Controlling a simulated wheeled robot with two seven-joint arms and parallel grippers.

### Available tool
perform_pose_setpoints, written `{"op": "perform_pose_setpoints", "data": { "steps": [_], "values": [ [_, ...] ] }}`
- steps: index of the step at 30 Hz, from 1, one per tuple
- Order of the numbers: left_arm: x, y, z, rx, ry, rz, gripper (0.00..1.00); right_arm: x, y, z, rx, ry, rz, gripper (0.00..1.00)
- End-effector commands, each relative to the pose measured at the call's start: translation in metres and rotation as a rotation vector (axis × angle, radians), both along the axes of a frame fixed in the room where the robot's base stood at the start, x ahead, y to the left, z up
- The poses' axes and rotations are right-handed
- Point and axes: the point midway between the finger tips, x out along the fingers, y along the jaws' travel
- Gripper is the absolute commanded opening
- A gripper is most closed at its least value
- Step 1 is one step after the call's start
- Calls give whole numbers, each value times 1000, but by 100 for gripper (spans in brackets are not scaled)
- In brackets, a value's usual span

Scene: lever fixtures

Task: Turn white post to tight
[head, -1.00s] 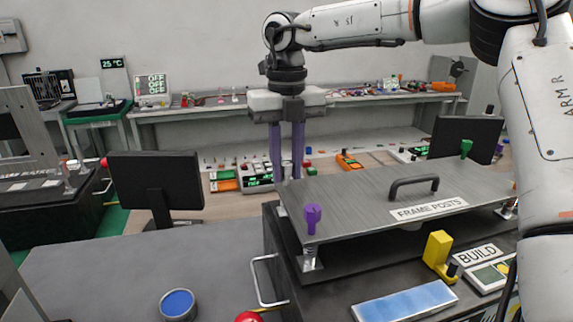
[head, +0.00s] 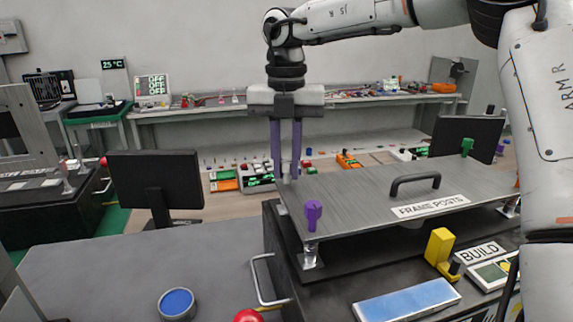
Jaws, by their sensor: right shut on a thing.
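The grey plate labelled FRAME POSTS (head: 345,200) has coloured posts at its corners. My right gripper (head: 286,176) reaches down over the plate's back left corner, its two purple-grey fingers pointing down. It is shut on the white post (head: 286,169), of which only a small pale part shows between the fingers. The post's turn and any tight marking cannot be made out. My left gripper is not in view.
A black handle (head: 414,183) rises from the plate. A yellow block (head: 438,246) and BUILD sign (head: 481,253) sit in front.

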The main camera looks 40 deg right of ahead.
Motion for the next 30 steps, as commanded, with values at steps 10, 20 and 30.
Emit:
{"op": "perform_pose_setpoints", "data": {
  "steps": [10, 20, 30],
  "values": [
    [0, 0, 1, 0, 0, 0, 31, 1, 0, 1, -2, -3, -331, 0],
    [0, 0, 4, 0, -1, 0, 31, 2, 0, 1, -2, -4, -643, 0],
    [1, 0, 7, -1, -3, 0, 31, 3, -1, 1, -2, -4, -946, 0]
  ]
}}
